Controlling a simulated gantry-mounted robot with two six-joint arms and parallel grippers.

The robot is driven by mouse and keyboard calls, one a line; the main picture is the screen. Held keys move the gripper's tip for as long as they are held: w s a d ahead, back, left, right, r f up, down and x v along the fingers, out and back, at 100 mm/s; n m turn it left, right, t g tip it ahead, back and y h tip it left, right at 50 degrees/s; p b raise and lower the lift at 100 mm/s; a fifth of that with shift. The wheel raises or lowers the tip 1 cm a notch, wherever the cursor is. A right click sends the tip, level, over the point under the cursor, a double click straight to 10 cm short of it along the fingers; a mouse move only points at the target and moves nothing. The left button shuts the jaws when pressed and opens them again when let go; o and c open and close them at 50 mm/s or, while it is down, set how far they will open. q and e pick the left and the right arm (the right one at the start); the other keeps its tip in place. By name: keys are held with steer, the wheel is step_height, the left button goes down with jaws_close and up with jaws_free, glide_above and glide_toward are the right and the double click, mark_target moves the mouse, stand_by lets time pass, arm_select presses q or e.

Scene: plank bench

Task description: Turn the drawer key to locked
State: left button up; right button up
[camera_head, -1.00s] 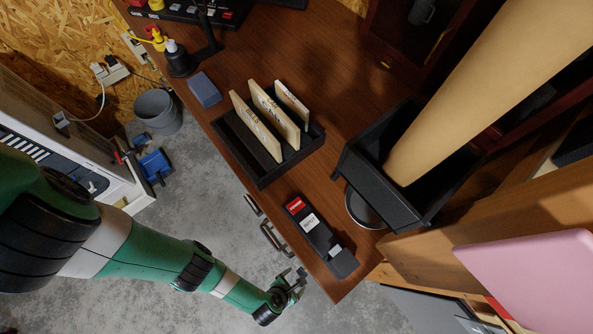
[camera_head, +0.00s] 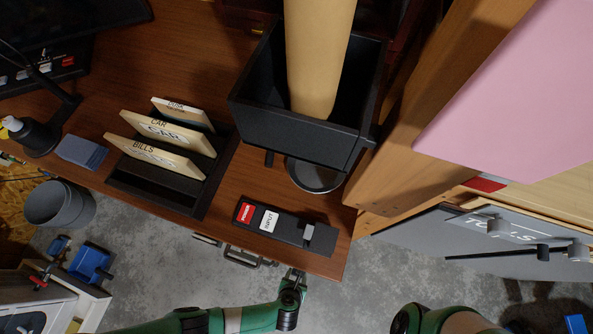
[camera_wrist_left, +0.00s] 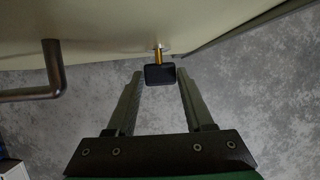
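The drawer key shows in the left wrist view as a dark rectangular head (camera_wrist_left: 160,75) on a short brass shaft, which enters the pale drawer front (camera_wrist_left: 105,52). My left gripper (camera_wrist_left: 160,78) is open, with one finger on each side of the key head and a narrow gap on both sides. In the head view my left gripper (camera_head: 293,276) is at the desk's front edge, right of the drawer handle (camera_head: 241,257); the key cannot be made out there. The handle's dark bar (camera_wrist_left: 32,95) is left of the fingers in the wrist view. My right gripper is out of view.
On the desk (camera_head: 262,182) are a letter rack (camera_head: 150,190), a black device with a red label (camera_head: 285,227) and a black bin (camera_head: 290,138) holding a tan roll (camera_head: 315,60). A grey bucket (camera_head: 58,205) stands on the floor. Open floor lies before the drawer.

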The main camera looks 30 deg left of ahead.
arm_select(q)
jaws_close()
